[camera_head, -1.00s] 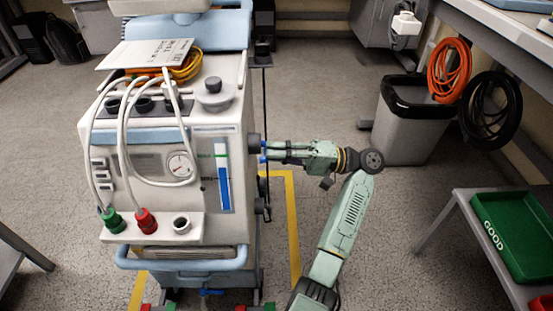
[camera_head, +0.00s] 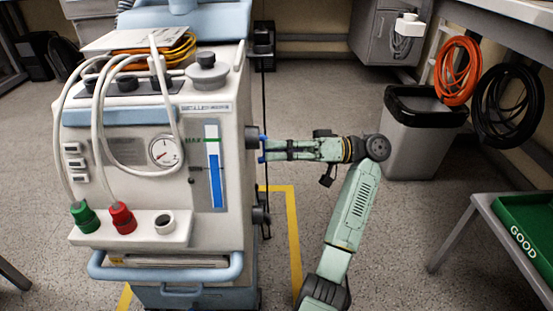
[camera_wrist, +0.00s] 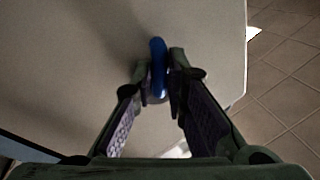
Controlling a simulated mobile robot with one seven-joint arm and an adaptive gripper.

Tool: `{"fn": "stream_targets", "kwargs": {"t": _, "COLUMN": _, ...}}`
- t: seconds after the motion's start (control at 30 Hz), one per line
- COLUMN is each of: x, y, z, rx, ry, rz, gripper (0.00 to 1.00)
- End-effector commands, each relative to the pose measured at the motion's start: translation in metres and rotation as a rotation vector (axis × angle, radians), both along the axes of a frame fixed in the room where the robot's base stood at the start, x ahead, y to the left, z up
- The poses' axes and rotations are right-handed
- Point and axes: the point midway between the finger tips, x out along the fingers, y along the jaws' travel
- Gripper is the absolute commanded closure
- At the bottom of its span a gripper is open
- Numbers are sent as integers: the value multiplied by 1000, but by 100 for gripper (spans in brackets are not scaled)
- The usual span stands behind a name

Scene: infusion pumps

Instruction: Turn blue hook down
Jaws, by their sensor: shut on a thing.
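The blue hook (camera_wrist: 158,58) sticks out from the pale side panel of the medical machine (camera_wrist: 90,60). In the wrist view it stands nearly upright between my gripper's fingertips (camera_wrist: 160,82), which are closed around it. In the head view, my gripper (camera_head: 268,150) reaches in from the right, level with the machine's right side. Small blue bits of the hook (camera_head: 262,141) show at its tips, and the fingers hide the rest.
The machine (camera_head: 120,185) carries hoses, a gauge and green and red connectors. Dark knobs (camera_head: 260,215) sit on its right side below my gripper. A grey bin (camera_head: 415,145) and a green GOOD tray (camera_head: 530,235) stand to the right. Floor between is clear.

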Motion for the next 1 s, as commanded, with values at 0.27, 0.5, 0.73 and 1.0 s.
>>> {"fn": "stream_targets", "kwargs": {"t": 0.27, "x": 0, "y": 0, "z": -2, "rx": -2, "ry": -36, "rz": 2, "gripper": 100}}
{"fn": "stream_targets", "kwargs": {"t": 0.5, "x": 0, "y": 0, "z": -1, "rx": -2, "ry": -36, "rz": 2, "gripper": 100}}
{"fn": "stream_targets", "kwargs": {"t": 0.73, "x": 1, "y": 0, "z": -1, "rx": -2, "ry": -36, "rz": 1, "gripper": 77}}
{"fn": "stream_targets", "kwargs": {"t": 1.0, "x": 1, "y": 0, "z": -1, "rx": -1, "ry": -36, "rz": 0, "gripper": 67}}
